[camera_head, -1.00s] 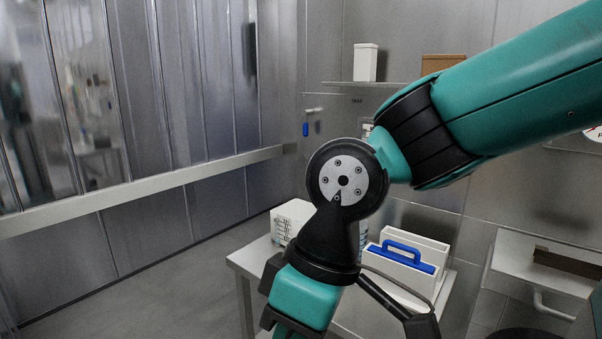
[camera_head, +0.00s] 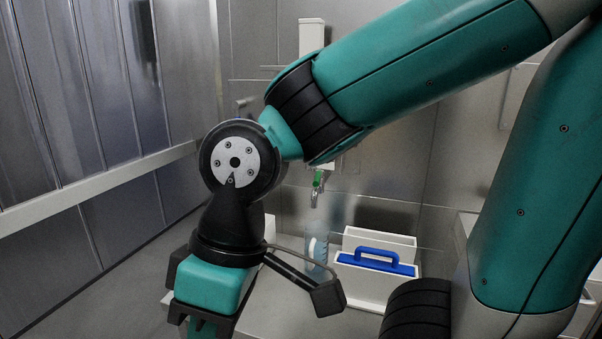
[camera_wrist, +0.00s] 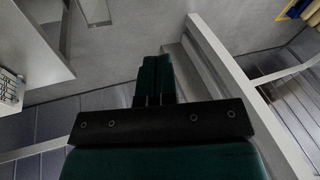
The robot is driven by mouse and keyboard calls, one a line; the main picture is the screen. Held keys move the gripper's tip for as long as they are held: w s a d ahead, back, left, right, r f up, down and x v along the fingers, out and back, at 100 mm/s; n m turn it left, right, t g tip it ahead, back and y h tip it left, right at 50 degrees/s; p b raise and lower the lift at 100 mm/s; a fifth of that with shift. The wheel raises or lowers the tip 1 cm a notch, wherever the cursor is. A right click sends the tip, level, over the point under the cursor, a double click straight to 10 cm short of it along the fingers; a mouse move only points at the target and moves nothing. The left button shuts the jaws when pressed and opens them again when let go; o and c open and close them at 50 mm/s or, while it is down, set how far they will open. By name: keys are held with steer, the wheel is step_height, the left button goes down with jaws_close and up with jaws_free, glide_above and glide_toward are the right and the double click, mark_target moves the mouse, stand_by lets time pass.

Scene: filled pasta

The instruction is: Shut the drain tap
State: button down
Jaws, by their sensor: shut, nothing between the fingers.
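The drain tap (camera_head: 316,188) is on the back wall in the head view, just below my forearm. It has a green handle and a metal spout pointing down. Its upper part is close to my arm's outline, and I cannot tell from the handle whether it is open or shut. A clear container (camera_head: 317,240) stands under the spout. My gripper (camera_wrist: 154,62) points away from the wrist in the wrist view, its green fingers together and empty. In the head view it is cut off at the bottom edge, well below and left of the tap. The tap is not in the wrist view.
A white caddy (camera_head: 362,284) with a blue handle (camera_head: 376,261) stands on the bench right of the container. A white box (camera_head: 311,37) stands higher up at the back wall. A pale rail (camera_head: 95,188) runs along the left wall. Open floor lies at lower left.

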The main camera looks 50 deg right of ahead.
steer(key=shift+w+d, duration=0.25)
steer(key=shift+w, duration=0.05)
steer(key=w+d+r+m+t+h+p, duration=0.1)
steer(key=w+d+m+h+p, duration=0.15)
steer(key=w+d, duration=0.4)
steer(key=w+d+r+m+h+p, duration=0.1)
steer(key=w+d+r+m+p, duration=0.15)
steer(key=w, duration=0.65)
steer(key=w+d+r+m+t+h+p, duration=0.1)
steer(key=w+d+m+h+p, duration=0.1)
steer(key=w+d+m, duration=0.45)
steer(key=w+d+f+m+g+h+p, duration=0.1)
steer(key=w+d+m+g+h+p, duration=0.1)
steer(key=d, duration=0.9)
steer(key=w+d+f+m+g+h+p, duration=0.1)
steer(key=w+d+m+g+h+p, duration=0.1)
steer(key=w+d+m, duration=0.4)
steer(key=w+d+h+p, duration=0.1)
steer(key=d+h, duration=0.1)
steer(key=d, duration=0.3)
steer(key=shift+w+f+m+g+p, duration=0.2)
steer(key=shift+w+m+g+p, duration=0.1)
steer(key=shift+w+m, duration=0.1)
steer(key=shift+d+f, duration=0.1)
